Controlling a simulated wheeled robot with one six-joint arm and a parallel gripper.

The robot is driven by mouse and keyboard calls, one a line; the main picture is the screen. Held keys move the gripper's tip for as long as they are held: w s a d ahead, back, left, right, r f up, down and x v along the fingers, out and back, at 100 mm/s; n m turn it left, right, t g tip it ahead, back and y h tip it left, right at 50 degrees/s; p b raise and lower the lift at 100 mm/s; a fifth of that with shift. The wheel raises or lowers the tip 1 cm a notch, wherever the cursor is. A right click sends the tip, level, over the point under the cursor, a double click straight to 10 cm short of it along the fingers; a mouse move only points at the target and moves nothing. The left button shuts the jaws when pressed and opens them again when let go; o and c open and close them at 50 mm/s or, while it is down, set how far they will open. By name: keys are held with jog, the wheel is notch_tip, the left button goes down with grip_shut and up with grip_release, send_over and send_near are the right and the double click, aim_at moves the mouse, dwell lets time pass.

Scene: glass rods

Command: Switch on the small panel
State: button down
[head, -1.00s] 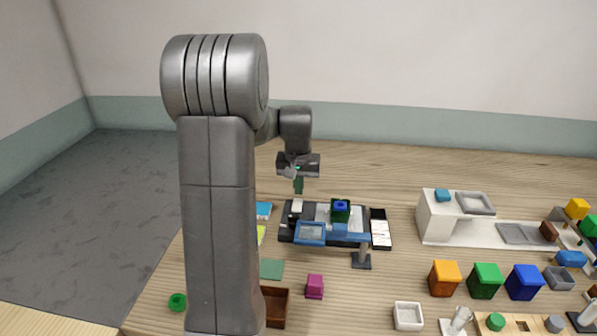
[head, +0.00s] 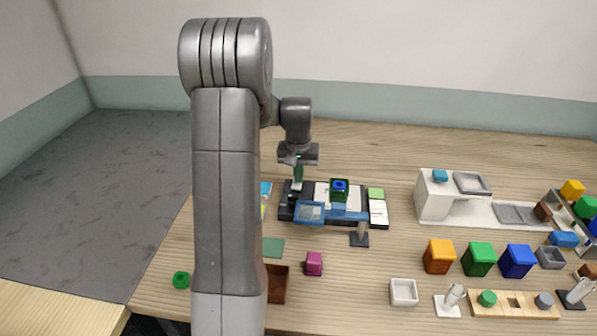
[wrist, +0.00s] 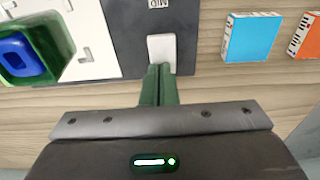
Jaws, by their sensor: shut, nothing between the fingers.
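My gripper (head: 298,180) is shut and empty, pointing down at the left end of the dark board (head: 284,212). In the wrist view its green fingertips (wrist: 160,70) meet the near edge of a white switch block (wrist: 162,47), beside a label ending in "MID"; they look to be touching it, though the exact contact is hard to tell. The small panel (head: 379,213) at the board's right end has white rows and a bright green patch (head: 376,193) at its top.
A green holder with a blue piece (head: 339,187) stands on the board. A blue-framed screen (head: 310,212) on a stand is in front. A blue tile (wrist: 252,38) and an orange tile (wrist: 309,35) lie beside the board. Coloured boxes (head: 439,257) stand at right.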

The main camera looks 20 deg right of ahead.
jog(key=shift+s+a+f, duration=0.1)
jog(key=shift+s+f, duration=0.05)
jog(key=shift+s, duration=0.05)
jog(key=shift+s+a, duration=0.35)
jog(key=shift+s, duration=0.25)
jog(key=shift+r, duration=0.3)
jog(key=shift+r, duration=0.35)
notch_tip(320, 180, up, 13)
jog(key=s, duration=0.1)
jog(key=shift+a, duration=0.35)
jog(key=shift+f+b, duration=0.15)
jog(key=shift+b, duration=0.15)
jog(key=b, duration=0.1)
send_near(295, 187)
jog(key=shift+t, duration=0.3)
jog(key=w+f, duration=0.1)
jog(key=f, duration=0.1)
jog(key=w+d+f, duration=0.1)
jog(key=f, duration=0.1)
jog(key=w+f, duration=0.1)
jog(key=f, duration=0.2)
jog(key=shift+d, duration=0.4)
